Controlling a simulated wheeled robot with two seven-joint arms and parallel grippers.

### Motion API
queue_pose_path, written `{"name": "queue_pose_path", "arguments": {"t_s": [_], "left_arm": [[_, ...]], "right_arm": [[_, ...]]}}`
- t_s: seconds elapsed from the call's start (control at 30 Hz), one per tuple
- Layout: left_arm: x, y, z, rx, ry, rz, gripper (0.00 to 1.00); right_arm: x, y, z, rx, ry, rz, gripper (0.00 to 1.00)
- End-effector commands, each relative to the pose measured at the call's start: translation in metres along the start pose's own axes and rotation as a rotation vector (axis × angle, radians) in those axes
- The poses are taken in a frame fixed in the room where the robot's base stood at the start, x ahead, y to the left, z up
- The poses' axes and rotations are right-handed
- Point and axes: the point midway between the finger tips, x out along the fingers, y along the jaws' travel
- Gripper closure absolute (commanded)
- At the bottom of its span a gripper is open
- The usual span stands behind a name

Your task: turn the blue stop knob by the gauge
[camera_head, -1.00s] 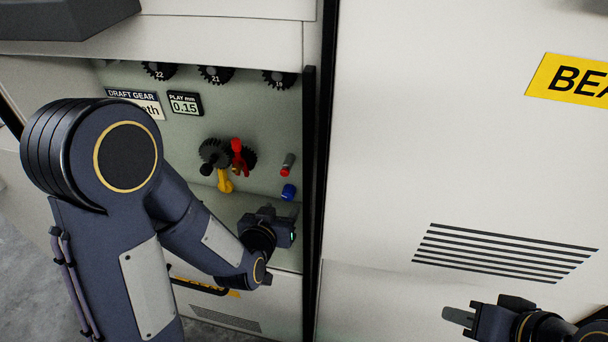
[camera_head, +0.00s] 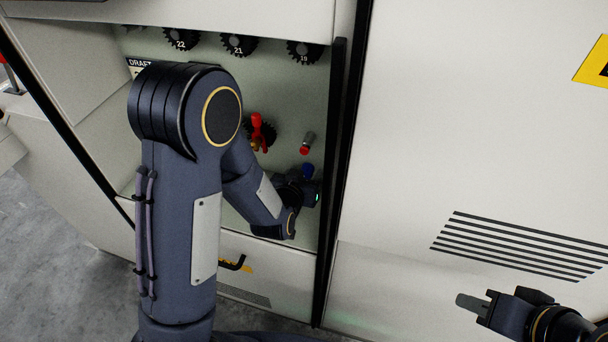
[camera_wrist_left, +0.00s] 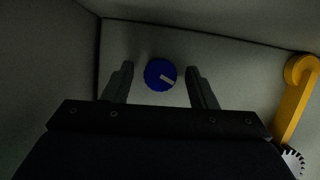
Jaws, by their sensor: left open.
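The blue knob (camera_wrist_left: 160,74) is on the pale back panel, with a light mark on its face pointing to the lower right in the left wrist view. In the head view only its upper part (camera_head: 308,171) shows above my left gripper (camera_head: 303,182). In the left wrist view the two fingers of my left gripper (camera_wrist_left: 160,85) are open, one on each side of the knob, with a gap on both sides. Whether the fingertips reach past its face is unclear. The gauge is hidden behind my left arm. My right gripper (camera_head: 472,304) is at the lower right, away from the knob; its finger opening is unclear.
A red-tipped peg (camera_head: 306,146) sits just above the knob. A red lever (camera_head: 257,128) is to its left, and a yellow lever (camera_wrist_left: 296,98) is at the right of the wrist view. A dark door post (camera_head: 334,150) stands close to the right of my left gripper.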

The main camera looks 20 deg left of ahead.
Motion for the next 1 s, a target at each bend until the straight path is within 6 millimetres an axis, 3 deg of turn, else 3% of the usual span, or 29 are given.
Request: {"name": "queue_pose_path", "arguments": {"t_s": [0.03, 0.4, 0.67, 0.93, 0.97, 1.0], "left_arm": [[-0.0001, -0.0001, 0.0000, 0.000, 0.000, 0.000, 0.48], [-0.0003, 0.0000, -0.0001, 0.000, 0.000, 0.000, 0.93], [0.0000, 0.0018, -0.0003, 0.119, 0.001, -0.048, 0.93], [0.0000, 0.0009, -0.0004, 0.125, 0.000, -0.053, 0.93], [0.0000, 0.0009, -0.0004, 0.125, 0.001, -0.053, 0.66], [0.0000, 0.0009, -0.0004, 0.125, 0.001, -0.053, 0.61]], "right_arm": [[0.0000, 0.0000, 0.0000, 0.000, 0.000, 0.000, 0.71], [0.0000, 0.0000, 0.0000, 0.000, 0.000, 0.000, 0.71], [0.0000, 0.0000, 0.0000, 0.000, 0.000, 0.000, 0.71], [0.0000, 0.0000, 0.0000, 0.000, 0.000, 0.000, 0.71], [0.0000, 0.0000, 0.0000, 0.000, 0.000, 0.000, 0.71], [0.0000, 0.0000, 0.0000, 0.000, 0.000, 0.000, 0.71]]}}
